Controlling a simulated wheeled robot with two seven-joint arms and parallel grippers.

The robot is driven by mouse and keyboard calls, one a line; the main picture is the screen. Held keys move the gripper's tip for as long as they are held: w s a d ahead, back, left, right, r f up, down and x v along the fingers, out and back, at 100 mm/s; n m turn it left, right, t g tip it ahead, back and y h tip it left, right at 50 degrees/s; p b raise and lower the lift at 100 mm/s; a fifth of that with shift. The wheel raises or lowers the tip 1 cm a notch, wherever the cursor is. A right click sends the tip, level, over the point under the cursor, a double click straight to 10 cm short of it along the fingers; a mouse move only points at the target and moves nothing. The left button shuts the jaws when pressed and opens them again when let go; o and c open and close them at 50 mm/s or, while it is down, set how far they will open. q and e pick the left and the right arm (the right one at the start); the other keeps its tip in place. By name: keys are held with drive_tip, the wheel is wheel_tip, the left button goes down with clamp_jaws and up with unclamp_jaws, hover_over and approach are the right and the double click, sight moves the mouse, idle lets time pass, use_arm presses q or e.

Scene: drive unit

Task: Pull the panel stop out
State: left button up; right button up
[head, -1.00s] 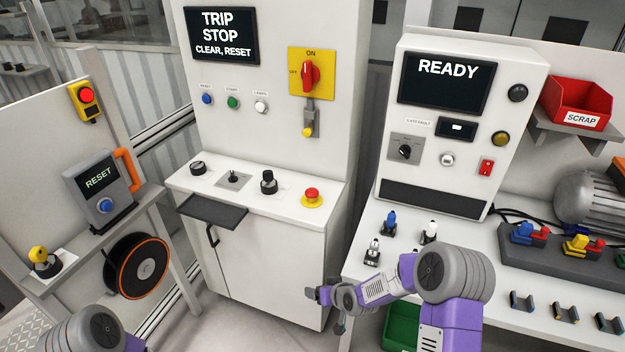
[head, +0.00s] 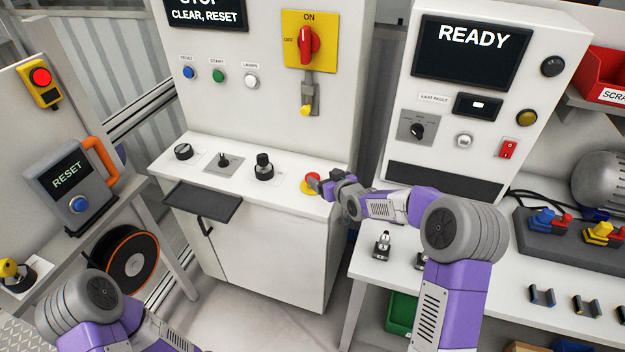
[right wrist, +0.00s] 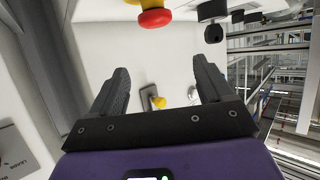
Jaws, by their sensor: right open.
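The panel stop (head: 309,184) is a red mushroom button on a yellow base at the right end of the white cabinet's ledge. In the head view my right gripper (head: 325,187) is beside it on its right and partly covers it. In the right wrist view the red stop (right wrist: 155,18) is at the top edge, beyond the fingertips and not between them. The right gripper (right wrist: 160,68) is open, with nothing between its fingers. My left arm shows at the lower left of the head view, but its gripper is out of frame.
A black joystick knob (head: 264,167) stands left of the stop on the ledge. Above are a red rotary switch (head: 308,44) on a yellow plate and a yellow-tipped lever (head: 306,110). The READY console (head: 475,90) stands to the right. A RESET box (head: 70,185) is at left.

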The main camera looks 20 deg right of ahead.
sight(315, 174)
drive_tip(key=f+b, duration=0.1)
drive_tip(key=f, duration=0.1)
drive_tip(key=w+f+b, duration=0.1)
drive_tip(key=shift+f, duration=0.35)
drive_tip(key=shift+w+a+f, duration=0.1)
drive_tip(key=shift+w+a, duration=0.05)
drive_tip(key=shift+w, duration=0.25)
drive_tip(key=x, duration=0.6)
drive_tip(key=shift+w+f, duration=0.1)
drive_tip(key=shift+w, duration=0.1)
use_arm(q)
drive_tip(key=f, duration=0.3)
drive_tip(key=shift+w+f, duration=0.15)
drive_tip(key=shift+w, duration=0.25)
use_arm(e)
clamp_jaws()
drive_tip(key=shift+w+r+b, duration=0.1)
drive_tip(key=shift+r+b, duration=0.25)
drive_tip(key=shift+r, duration=0.2)
use_arm(q)
drive_tip(key=shift+f, duration=0.2)
use_arm(e)
drive_tip(key=shift+r, duration=0.35)
unclamp_jaws()
drive_tip(key=shift+f, duration=0.1)
